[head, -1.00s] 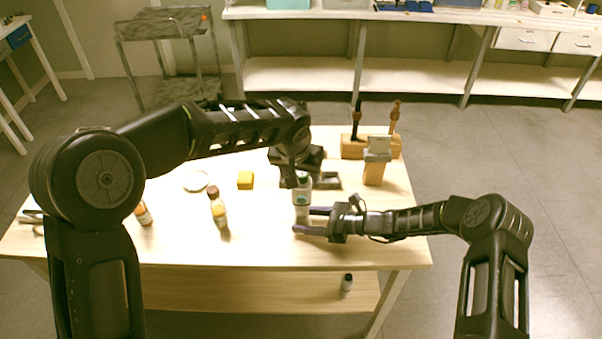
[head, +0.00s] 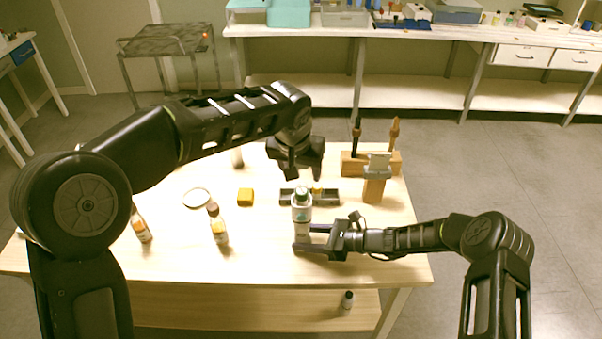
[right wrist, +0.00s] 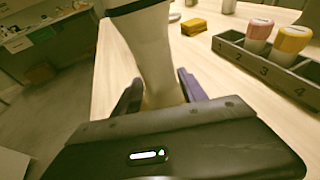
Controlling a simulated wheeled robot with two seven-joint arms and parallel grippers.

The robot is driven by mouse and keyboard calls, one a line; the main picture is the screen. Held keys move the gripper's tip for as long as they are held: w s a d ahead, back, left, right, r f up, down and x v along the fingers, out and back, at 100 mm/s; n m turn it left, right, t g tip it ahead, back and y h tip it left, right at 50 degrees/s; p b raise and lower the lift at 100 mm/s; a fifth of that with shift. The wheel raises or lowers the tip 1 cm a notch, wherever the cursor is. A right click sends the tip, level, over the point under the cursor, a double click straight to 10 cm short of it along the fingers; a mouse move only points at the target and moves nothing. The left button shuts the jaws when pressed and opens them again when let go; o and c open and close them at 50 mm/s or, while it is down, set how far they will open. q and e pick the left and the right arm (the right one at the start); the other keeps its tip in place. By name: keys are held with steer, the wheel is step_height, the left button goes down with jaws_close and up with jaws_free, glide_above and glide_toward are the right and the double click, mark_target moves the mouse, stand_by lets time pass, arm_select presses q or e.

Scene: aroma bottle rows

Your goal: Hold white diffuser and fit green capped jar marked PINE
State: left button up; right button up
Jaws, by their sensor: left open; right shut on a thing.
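The white diffuser (head: 302,229) stands upright near the table's front right, with its pale body also large in the right wrist view (right wrist: 155,50). My right gripper (head: 301,239) is shut on its lower body from the right. A green-capped jar (head: 302,197) with a pale label shows at the diffuser's top, upright and in line with it. Its label text is too small to read, and I cannot tell how firmly it sits. My left gripper (head: 305,173) is open and empty, above and behind the green cap, apart from it.
A grey numbered rack (head: 340,197) behind the diffuser holds pink-capped (right wrist: 259,29) and yellow-capped (right wrist: 292,38) jars. A yellow block (head: 245,197), a white dish (head: 197,198) and amber bottles (head: 217,225) stand to the left. A wooden holder (head: 377,185) is at the back right.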

steer(key=shift+f, duration=0.1)
steer(key=o, duration=1)
steer(key=shift+o, duration=0.2)
steer(key=shift+d, duration=0.1)
steer(key=v, duration=1.2)
steer(key=shift+s, duration=0.1)
